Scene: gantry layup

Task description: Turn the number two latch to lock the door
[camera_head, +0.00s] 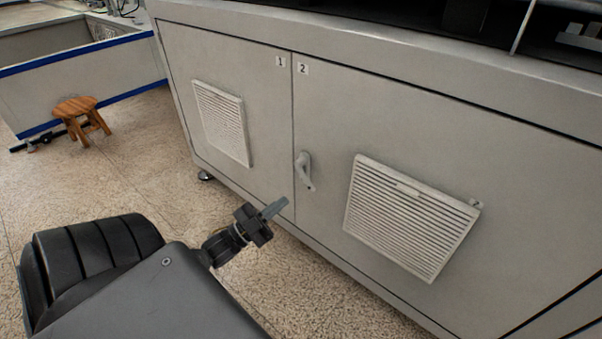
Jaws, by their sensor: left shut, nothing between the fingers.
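The number two door (335,115) is the right-hand panel of a grey cabinet, marked with a small "2" label (303,68). Its latch (305,171) is a light grey handle near the door's left edge, hanging roughly downward with a slight slant. The number one door (215,60) is to its left, and both doors look flush in the cabinet front. My left gripper (283,203) is shut and empty, below and a little left of the latch and apart from it in the picture. My right gripper is not in view.
Louvred vents (408,218) and (222,122) stand out on the two doors. A wooden stool (80,117) stands at the left before a blue-edged panel (95,75). The speckled floor (130,180) is open between stool and cabinet.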

